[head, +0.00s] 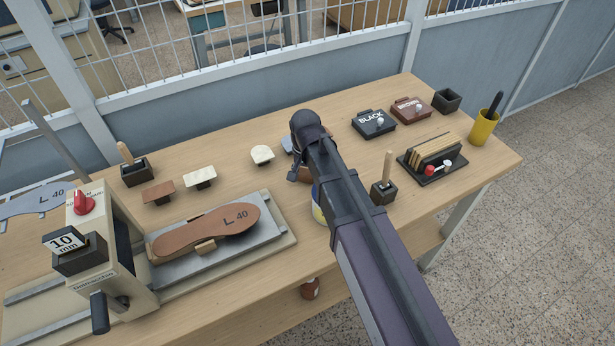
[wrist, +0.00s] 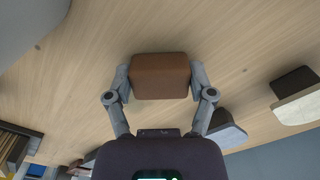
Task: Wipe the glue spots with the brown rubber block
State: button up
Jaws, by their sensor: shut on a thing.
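My gripper (wrist: 160,80) is shut on the brown rubber block (wrist: 160,76), with one finger on each side of it. In the wrist view the block is above the wooden tabletop; I cannot tell the exact gap. In the head view my arm hides most of the gripper (head: 300,174) and the block. A brown sole marked L 40 (head: 205,232) lies on the grey plate of the stamping machine (head: 95,240), left of my gripper. I cannot make out any glue spots on it.
Small blocks with brown (head: 158,192) and white (head: 200,177) tops stand behind the sole, and a pale rounded one (head: 262,154) nearby. BLACK (head: 373,122) and BROWN (head: 410,109) ink boxes, a card rack (head: 433,165) and a yellow cup (head: 484,127) stand right.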

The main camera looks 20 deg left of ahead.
jog(key=shift+w+a, duration=0.2)
jog(key=shift+w+a, duration=1.25)
jog(key=shift+w+d, duration=0.45)
jog(key=shift+d, duration=0.15)
jog(key=shift+d, duration=0.1)
jog(key=shift+s+d+f, duration=0.1)
jog(key=shift+s+d, duration=0.15)
jog(key=shift+c, duration=0.4)
jog(key=shift+s+d, duration=1)
jog(key=shift+s, duration=0.05)
